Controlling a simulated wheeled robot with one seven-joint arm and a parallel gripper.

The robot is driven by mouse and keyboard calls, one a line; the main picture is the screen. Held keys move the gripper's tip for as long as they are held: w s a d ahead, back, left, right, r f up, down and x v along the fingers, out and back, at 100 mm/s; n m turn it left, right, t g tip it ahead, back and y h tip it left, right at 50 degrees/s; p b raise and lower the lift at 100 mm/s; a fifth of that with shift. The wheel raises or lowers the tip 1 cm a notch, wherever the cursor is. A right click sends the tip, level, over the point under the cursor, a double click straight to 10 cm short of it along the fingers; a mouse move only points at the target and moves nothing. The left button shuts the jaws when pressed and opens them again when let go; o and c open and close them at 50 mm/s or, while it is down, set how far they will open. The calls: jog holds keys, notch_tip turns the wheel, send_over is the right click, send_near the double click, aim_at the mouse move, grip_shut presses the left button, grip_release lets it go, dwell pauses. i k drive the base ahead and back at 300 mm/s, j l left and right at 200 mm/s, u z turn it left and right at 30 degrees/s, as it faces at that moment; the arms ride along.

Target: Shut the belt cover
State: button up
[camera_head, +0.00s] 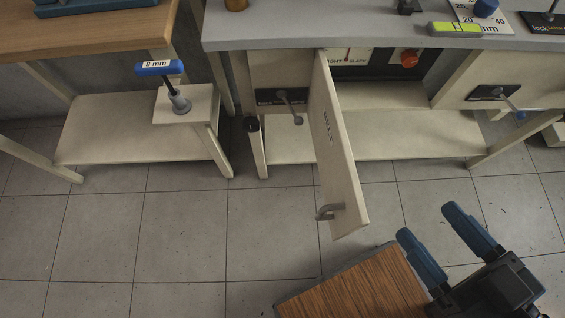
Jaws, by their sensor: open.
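The belt cover (335,145) is a cream hinged panel marked "BELT" under the grey bench. It stands swung open, sticking out toward me from the bench front. A small grey handle (329,211) is near its free lower end. My gripper (427,222) has two blue fingers and is at the lower right. It is open and empty, with its fingers apart. It is to the right of the cover's free end and does not touch it.
A brown wood-topped surface (360,290) lies at the bottom, below the cover's end. The open compartment behind the cover shows a red knob (409,59). A blue "8 mm" tool (165,75) stands on a small stand at left. The tiled floor is clear at left.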

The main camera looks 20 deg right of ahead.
aim_at(345, 206)
jog(key=j+z, duration=0.15)
jog(key=z, duration=0.4)
jog(key=j+z, duration=0.35)
jog(key=j, duration=0.35)
jog(key=k+j+z, duration=0.1)
jog(key=j+z, duration=0.25)
jog(key=j, duration=0.3)
jog(key=k+j, duration=0.1)
jog(key=j, duration=0.7)
jog(key=k+j+z, duration=0.1)
jog(key=j, duration=0.3)
jog(key=k+j, duration=0.15)
jog(key=j, duration=0.25)
jog(key=k+j, duration=0.1)
jog(key=j, duration=0.3)
jog(key=k+j+z, duration=0.1)
jog(key=j, duration=0.3)
jog(key=k+j, duration=0.1)
jog(key=j, duration=0.3)
